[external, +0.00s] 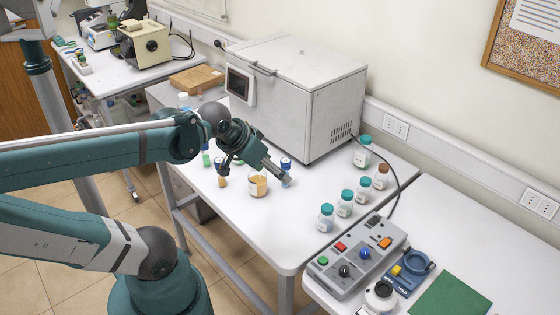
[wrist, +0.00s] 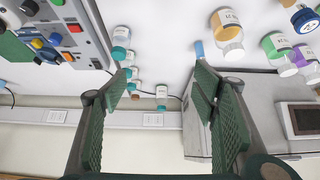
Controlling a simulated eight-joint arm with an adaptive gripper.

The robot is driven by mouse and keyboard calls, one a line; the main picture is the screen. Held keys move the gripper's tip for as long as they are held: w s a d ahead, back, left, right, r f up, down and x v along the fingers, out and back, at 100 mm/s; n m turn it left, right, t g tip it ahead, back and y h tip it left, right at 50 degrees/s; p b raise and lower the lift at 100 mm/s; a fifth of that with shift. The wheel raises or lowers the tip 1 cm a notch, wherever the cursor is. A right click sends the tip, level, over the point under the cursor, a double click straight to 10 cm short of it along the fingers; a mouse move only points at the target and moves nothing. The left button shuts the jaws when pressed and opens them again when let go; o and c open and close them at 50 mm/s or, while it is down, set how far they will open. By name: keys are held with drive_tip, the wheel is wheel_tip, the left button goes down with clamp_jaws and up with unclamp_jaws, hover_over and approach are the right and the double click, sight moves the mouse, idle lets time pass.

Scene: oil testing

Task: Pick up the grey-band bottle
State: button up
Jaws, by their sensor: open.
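My gripper (external: 274,170) is open and empty over the white table; its two green pads show spread apart in the wrist view (wrist: 162,82). No grey band can be made out clearly on any bottle. A row of white-labelled bottles stands right of my gripper: teal-capped ones at the front (external: 326,220), middle (external: 345,206) and further back (external: 362,191), plus a brown-capped one (external: 380,178). A larger teal-capped bottle (external: 363,155) stands behind them. A blue-capped bottle (external: 286,174) is beside my fingertips, partly hidden. In the wrist view, several teal-capped bottles (wrist: 121,37) appear beyond the left finger.
A big grey oven (external: 298,95) fills the table's back. A control box (external: 362,255) sits at front right with a cable behind it. The table front between jar and bottles is clear.

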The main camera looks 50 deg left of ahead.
drive_tip(key=shift+r, duration=0.1)
drive_tip(key=w+a+r+n+g+y+p, duration=0.1)
drive_tip(key=w+a+r+n+g+p, duration=0.15)
drive_tip(key=w+a+r, duration=0.7)
drive_tip(key=w+a+r+n+g+p, duration=0.1)
drive_tip(key=w+a+r+n, duration=0.2)
drive_tip(key=a, duration=0.7)
drive_tip(key=w+a+r+n+g+p, duration=0.1)
drive_tip(key=w+a+r+n+p, duration=0.15)
drive_tip(key=a, duration=0.75)
drive_tip(key=n+g+h+p, duration=0.1)
drive_tip(key=n+g+p, duration=0.2)
drive_tip(key=n+p, duration=0.35)
hover_over(183, 94)
drive_tip(key=b, duration=0.2)
wheel_tip(183, 94, down, 10)
drive_tip(key=n, duration=0.2)
wheel_tip(183, 94, down, 12)
drive_tip(key=shift+r, duration=0.2)
drive_tip(key=shift+f, duration=0.35)
